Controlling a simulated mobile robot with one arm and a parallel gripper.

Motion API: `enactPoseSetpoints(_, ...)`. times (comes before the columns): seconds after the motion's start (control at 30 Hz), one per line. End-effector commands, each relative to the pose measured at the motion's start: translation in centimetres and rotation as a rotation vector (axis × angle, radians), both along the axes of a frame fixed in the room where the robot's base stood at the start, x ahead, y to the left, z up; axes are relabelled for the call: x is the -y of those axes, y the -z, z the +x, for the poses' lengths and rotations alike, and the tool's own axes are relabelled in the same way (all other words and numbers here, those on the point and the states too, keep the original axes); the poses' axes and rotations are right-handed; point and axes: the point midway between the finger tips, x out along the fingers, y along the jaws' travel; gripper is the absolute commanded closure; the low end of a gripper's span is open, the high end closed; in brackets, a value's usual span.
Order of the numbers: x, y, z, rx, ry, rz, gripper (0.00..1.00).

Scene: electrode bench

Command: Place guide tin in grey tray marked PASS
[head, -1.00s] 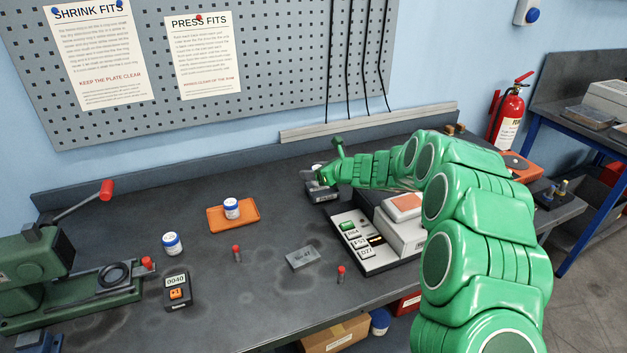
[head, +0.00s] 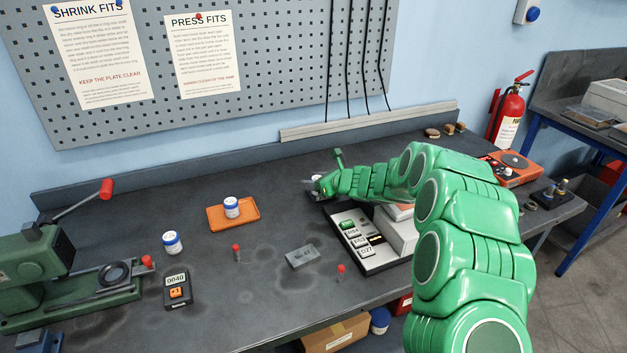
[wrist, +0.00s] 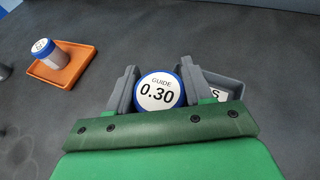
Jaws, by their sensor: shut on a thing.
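The guide tin (wrist: 160,91) has a white lid reading GUIDE 0.30 and a blue rim. In the wrist view it sits between the two grey fingers of my gripper (wrist: 158,68), which is shut on it. A grey tray (wrist: 228,84) shows just behind and to the right of the tin, partly hidden by the right finger; only an S of its marking is readable. In the head view my gripper (head: 316,185) is at the far side of the bench, and my arm hides most of the tin and tray. I cannot tell whether the tin touches the tray.
An orange tray (head: 249,220) with another white-and-blue tin (head: 231,206) stands to the left. A panel with labelled keys (head: 361,240) lies close in front of my wrist. A second loose tin (head: 172,242) and a grey block (head: 301,256) stand nearer.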

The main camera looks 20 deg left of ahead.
Motion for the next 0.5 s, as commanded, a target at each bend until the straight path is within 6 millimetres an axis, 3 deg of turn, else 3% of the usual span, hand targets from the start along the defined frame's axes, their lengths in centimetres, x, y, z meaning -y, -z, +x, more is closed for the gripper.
enactPoseSetpoints(0.17, -0.03, 0.24, -0.01, 0.000, 0.000, 0.000, 0.84)
enactPoseSetpoints(0.2, -0.03, 0.24, -0.02, 0.000, 0.000, 0.000, 0.48)
enactPoseSetpoints(0.37, -0.02, 0.22, 0.00, 0.000, 0.000, 0.000, 0.24)
enactPoseSetpoints(0.5, -0.01, 0.22, 0.00, 0.000, 0.000, 0.000, 0.24)
